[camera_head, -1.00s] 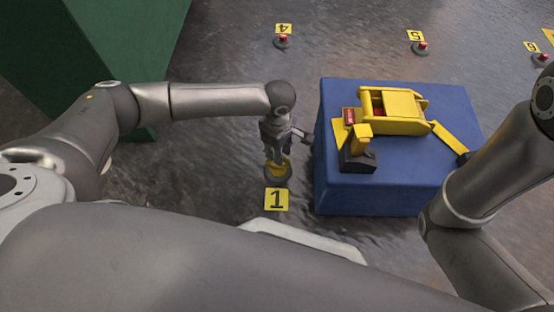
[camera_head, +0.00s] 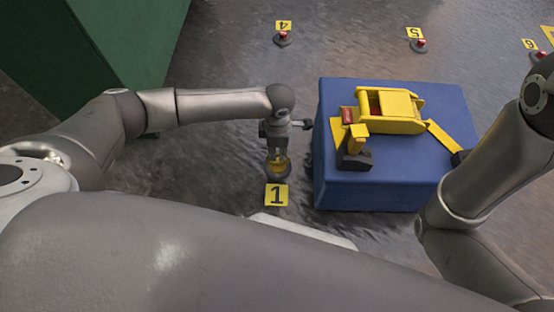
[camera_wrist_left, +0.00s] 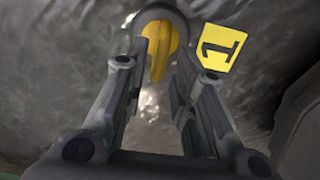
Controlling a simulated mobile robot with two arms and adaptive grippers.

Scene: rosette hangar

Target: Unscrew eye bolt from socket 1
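The yellow eye bolt (camera_wrist_left: 159,52) stands in the round dark grey socket 1 (camera_wrist_left: 176,20) on the floor, beside the yellow plate marked 1 (camera_wrist_left: 221,47). In the head view the eye bolt (camera_head: 279,163) shows below my left gripper (camera_head: 277,153), which points down over it. In the left wrist view the two fingers of my left gripper (camera_wrist_left: 160,65) are apart, one on each side of the eye bolt's narrow yellow part. Thin gaps seem to show beside it. My right arm is at the right, with its gripper out of view.
A blue block (camera_head: 400,185) stands right of the socket, carrying a yellow and black device (camera_head: 392,110). A green block (camera_head: 110,60) is at the upper left. Sockets with red tops by plates 4 (camera_head: 283,25), 5 (camera_head: 414,33) and 6 (camera_head: 530,44) lie farther off.

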